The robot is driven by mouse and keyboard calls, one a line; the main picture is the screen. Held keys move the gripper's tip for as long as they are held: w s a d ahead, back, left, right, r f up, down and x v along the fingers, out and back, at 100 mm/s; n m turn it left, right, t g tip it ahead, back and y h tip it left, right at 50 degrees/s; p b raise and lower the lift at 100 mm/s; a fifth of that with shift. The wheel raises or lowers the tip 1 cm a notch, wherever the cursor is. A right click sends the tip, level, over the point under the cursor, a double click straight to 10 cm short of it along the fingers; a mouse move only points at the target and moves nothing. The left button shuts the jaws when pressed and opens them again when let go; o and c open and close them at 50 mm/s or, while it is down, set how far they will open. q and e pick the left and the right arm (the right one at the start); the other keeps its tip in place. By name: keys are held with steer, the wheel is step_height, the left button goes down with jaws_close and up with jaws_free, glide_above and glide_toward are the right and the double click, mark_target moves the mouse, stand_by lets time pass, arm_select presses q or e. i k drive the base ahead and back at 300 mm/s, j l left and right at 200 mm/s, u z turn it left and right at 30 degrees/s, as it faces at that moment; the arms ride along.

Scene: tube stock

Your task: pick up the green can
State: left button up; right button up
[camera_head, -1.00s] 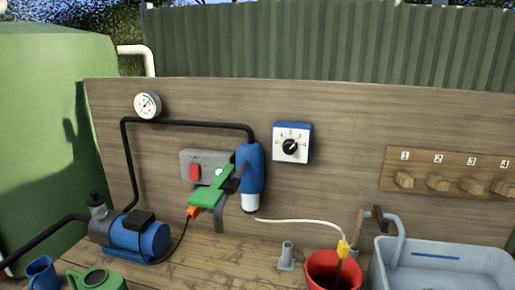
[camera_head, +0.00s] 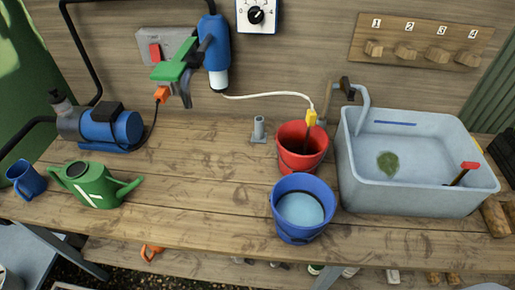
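The green watering can (camera_head: 96,185) stands upright on the wooden bench at the left. It has a dark round opening on top, a white mark on its side, a handle at its left and a spout pointing right. It stands apart from the small blue mug (camera_head: 26,180) on its left. Neither of my grippers shows in the head view.
A blue pump (camera_head: 110,130) with a black pipe stands behind the can. A red bucket (camera_head: 302,140), a blue bucket (camera_head: 300,225) with water and a grey basin (camera_head: 410,200) stand right. The bench (camera_head: 205,205) between can and blue bucket is clear.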

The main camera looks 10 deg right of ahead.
mark_target(92, 182)
steer(key=j+u, duration=0.8)
steer(key=u, duration=0.15)
steer(key=i, duration=0.05)
